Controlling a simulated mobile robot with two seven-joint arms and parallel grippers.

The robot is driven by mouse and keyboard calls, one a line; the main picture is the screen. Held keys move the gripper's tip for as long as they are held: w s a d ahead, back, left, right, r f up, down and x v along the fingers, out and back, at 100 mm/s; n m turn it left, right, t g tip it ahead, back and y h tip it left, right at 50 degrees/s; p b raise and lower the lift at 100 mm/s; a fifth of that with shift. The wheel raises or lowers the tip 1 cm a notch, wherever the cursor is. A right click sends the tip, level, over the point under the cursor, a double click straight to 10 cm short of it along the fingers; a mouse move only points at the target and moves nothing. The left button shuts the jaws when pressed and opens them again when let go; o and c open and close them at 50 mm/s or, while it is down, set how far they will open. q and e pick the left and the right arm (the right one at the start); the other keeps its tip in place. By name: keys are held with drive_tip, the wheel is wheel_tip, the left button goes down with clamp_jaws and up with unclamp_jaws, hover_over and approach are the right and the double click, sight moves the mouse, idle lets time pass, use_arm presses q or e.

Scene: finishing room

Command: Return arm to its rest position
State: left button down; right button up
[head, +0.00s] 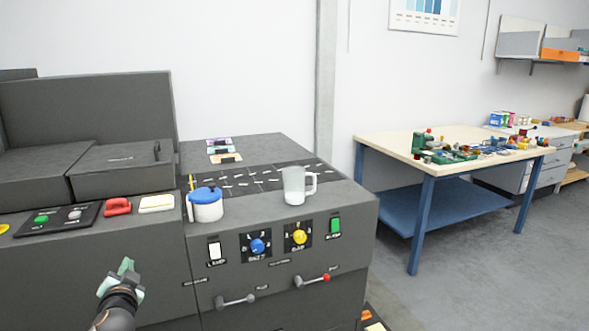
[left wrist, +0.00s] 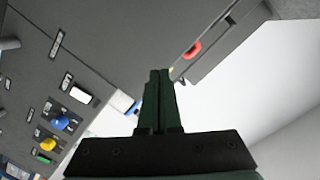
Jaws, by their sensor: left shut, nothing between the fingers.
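My left gripper (head: 127,267) is at the lower left of the head view, in front of the dark grey machine (head: 90,262) and below its top edge. Its green fingers are shut with nothing between them. In the left wrist view the gripper (left wrist: 160,75) points up the picture, its two fingers side by side, with the machine's front and white wall beyond. I see no contact between the gripper and the machine. My right gripper is in neither view.
On the machine stand a blue-lidded white pot (head: 206,208), a clear mug (head: 295,187), a red item (head: 118,206) and a pale block (head: 157,203). Its front carries knobs, switches and protruding handles (head: 312,281). A cluttered workbench (head: 385,147) stands right. Floor between is open.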

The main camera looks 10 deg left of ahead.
use_arm(q)
drive_tip(key=s+d+f+m+g+h, duration=0.1)
drive_tip(key=s+d+f+h, duration=0.1)
drive_tip(key=s+d+f, duration=0.35)
drive_tip(key=s+d+f+m+g+h, duration=0.1)
drive_tip(key=s+d+f+m+h, duration=0.15)
drive_tip(key=f, duration=0.55)
drive_tip(key=s+d+f+m+h, duration=0.1)
drive_tip(key=s+d+f+h, duration=0.1)
drive_tip(key=s+d+f, duration=0.4)
drive_tip(key=s+d+f+g+h, duration=0.25)
drive_tip(key=s+f, duration=0.25)
drive_tip(key=s, duration=0.3)
drive_tip(key=s+d+f+g+h, duration=0.1)
drive_tip(key=s+d+f+h, duration=0.1)
drive_tip(key=s+d+f, duration=0.45)
drive_tip(key=d+r+n+t+p, duration=0.1)
drive_tip(key=d+r+n+p, duration=0.2)
drive_tip(key=d, duration=0.6)
drive_tip(key=shift+s+r+n+h, duration=0.2)
drive_tip(key=shift+r+n+h, duration=0.1)
drive_tip(key=shift+r+n, duration=0.55)
drive_tip(key=shift+r, duration=0.1)
